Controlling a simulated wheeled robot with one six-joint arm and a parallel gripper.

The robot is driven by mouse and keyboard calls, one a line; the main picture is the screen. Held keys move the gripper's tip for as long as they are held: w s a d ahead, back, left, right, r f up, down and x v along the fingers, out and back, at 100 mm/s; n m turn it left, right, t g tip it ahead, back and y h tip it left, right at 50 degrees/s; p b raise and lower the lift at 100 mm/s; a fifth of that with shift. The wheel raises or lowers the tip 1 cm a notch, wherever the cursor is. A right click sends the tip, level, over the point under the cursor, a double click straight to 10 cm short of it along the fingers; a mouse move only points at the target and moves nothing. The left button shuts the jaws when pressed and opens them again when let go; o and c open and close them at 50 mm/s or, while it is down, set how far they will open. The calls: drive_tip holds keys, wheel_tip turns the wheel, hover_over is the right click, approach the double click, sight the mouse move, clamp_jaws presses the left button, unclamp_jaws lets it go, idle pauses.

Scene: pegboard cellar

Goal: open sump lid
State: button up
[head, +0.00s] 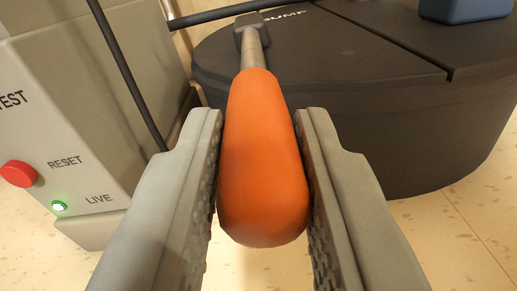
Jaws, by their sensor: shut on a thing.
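The sump (350,110) is a dark round tub at the upper right, with part of the word "SUMP" on its lid (340,50). A seam runs across the lid toward the right. My gripper (261,125) is shut on the orange handle, one finger on each side. The block covers part of the lettering, and the lid's far part is cut off by the frame.
A grey panel box (80,110) stands close on the left, with a red reset button (18,173) and a lit green light (59,205). Dark cables or rods run beside it. A blue object (465,8) sits on the lid at the top right. Pale speckled floor (450,240) shows at the lower right.

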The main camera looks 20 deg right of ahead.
clamp_jaws()
drive_tip(key=shift+r, duration=0.1)
drive_tip(key=shift+s+d+r+m, duration=0.15)
drive_tip(key=shift+d+r+m, duration=0.05)
drive_tip(key=shift+r+m, duration=0.75)
drive_tip(key=s+d+r+m, duration=0.3)
drive_tip(key=d+m, duration=0.2)
drive_tip(key=m, duration=0.2)
drive_tip(key=s+d+r+m, duration=0.3)
drive_tip(key=d+r+m, duration=0.1)
drive_tip(key=d+m, duration=0.2)
drive_tip(key=shift+s+r+m+y, duration=0.25)
drive_tip(key=shift+s+m+y, duration=0.15)
drive_tip(key=shift+m, duration=0.45)
